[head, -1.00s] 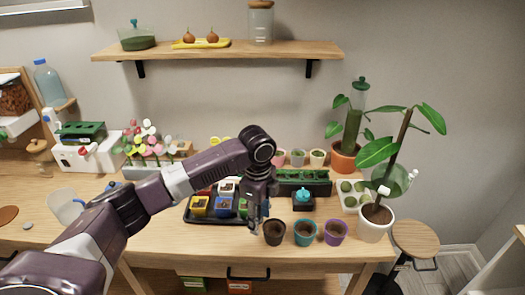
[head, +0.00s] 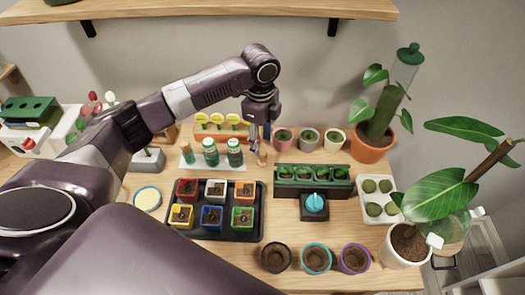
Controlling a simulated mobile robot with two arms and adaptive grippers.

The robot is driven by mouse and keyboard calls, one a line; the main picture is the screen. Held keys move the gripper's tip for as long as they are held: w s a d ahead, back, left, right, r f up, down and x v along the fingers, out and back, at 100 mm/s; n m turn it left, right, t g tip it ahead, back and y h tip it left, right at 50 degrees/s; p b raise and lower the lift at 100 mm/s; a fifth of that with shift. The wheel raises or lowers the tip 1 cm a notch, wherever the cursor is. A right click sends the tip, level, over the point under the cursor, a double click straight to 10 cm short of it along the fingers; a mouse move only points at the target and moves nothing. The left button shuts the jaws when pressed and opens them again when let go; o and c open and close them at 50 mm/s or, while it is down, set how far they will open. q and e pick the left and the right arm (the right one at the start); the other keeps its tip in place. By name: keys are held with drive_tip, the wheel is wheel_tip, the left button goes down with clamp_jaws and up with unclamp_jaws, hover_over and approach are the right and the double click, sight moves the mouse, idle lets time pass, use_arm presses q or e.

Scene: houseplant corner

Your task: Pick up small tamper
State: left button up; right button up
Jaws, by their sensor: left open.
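A small wooden piece (head: 262,156), which looks like the small tamper, stands upright on the table behind the black tray. My left gripper (head: 260,141) points down directly over it, with its fingers open near the top of the piece. The gripper partly hides it, and I cannot tell whether the fingers touch it. My right gripper is not in view.
A black tray (head: 258,231) holds several coloured pots to the front left. Green-lidded bottles (head: 210,152) stand left of the gripper, yellow round markers (head: 217,120) behind. A green seedling tray (head: 342,191) and a teal-knobbed black block (head: 315,206) are right.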

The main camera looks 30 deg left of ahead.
sight(262, 152)
use_arm(q)
drive_tip(key=shift+s+d+f+p, duration=0.15)
drive_tip(key=shift+f+p, duration=0.1)
drive_tip(key=shift+f, duration=0.15)
drive_tip(key=shift+s+f+p, duration=0.1)
drive_tip(key=shift+f+p, duration=0.1)
drive_tip(key=shift+f, duration=0.2)
drive_tip(key=f, duration=0.1)
drive_tip(key=f+p, duration=0.1)
drive_tip(key=f, duration=0.2)
drive_tip(key=shift+w, duration=0.3)
drive_tip(key=shift+f, duration=0.35)
drive_tip(key=shift+c, duration=0.4)
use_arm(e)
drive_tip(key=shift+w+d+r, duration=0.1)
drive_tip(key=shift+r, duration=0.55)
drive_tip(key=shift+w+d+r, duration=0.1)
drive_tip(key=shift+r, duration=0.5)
use_arm(q)
drive_tip(key=c, duration=0.8)
drive_tip(key=shift+c, duration=1.4)
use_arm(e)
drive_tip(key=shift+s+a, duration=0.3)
use_arm(q)
drive_tip(key=shift+r, duration=0.1)
